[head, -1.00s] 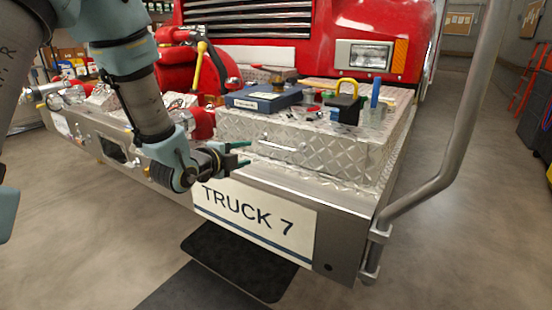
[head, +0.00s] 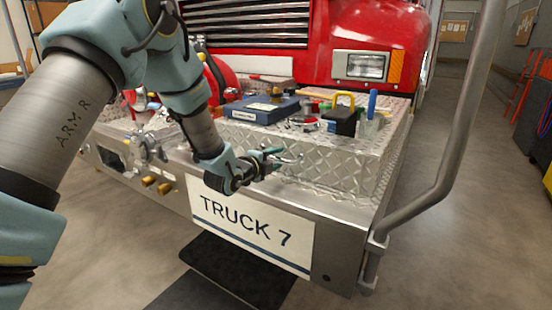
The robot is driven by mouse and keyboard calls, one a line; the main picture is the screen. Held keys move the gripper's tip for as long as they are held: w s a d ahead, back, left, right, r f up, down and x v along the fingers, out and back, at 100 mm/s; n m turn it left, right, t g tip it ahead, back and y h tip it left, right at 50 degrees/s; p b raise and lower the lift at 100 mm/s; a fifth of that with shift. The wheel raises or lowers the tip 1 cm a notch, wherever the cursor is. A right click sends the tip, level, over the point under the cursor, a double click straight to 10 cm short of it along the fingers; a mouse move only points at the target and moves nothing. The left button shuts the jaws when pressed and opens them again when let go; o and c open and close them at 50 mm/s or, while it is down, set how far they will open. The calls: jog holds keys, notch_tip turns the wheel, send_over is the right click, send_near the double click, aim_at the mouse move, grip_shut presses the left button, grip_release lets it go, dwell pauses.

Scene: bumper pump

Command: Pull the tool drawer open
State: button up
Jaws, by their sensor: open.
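The tool drawer (head: 335,175) is the diamond-plate metal front of the box on the truck's front bumper, and it looks closed. Its bar handle (head: 294,160) runs across the upper part of that front. My gripper (head: 276,158) is open, with its teal fingers at the left part of the handle and partly covering it. I cannot tell whether the fingers touch the handle or stand around it.
A blue case (head: 264,109), a black block with a yellow handle (head: 343,117) and small tools lie on the box top. The white TRUCK 7 plate (head: 250,232) is below. A grey grab rail (head: 455,150) rises at the right.

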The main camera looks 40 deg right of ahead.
jog(key=shift+c, duration=0.3)
grip_shut()
dwell(1.1)
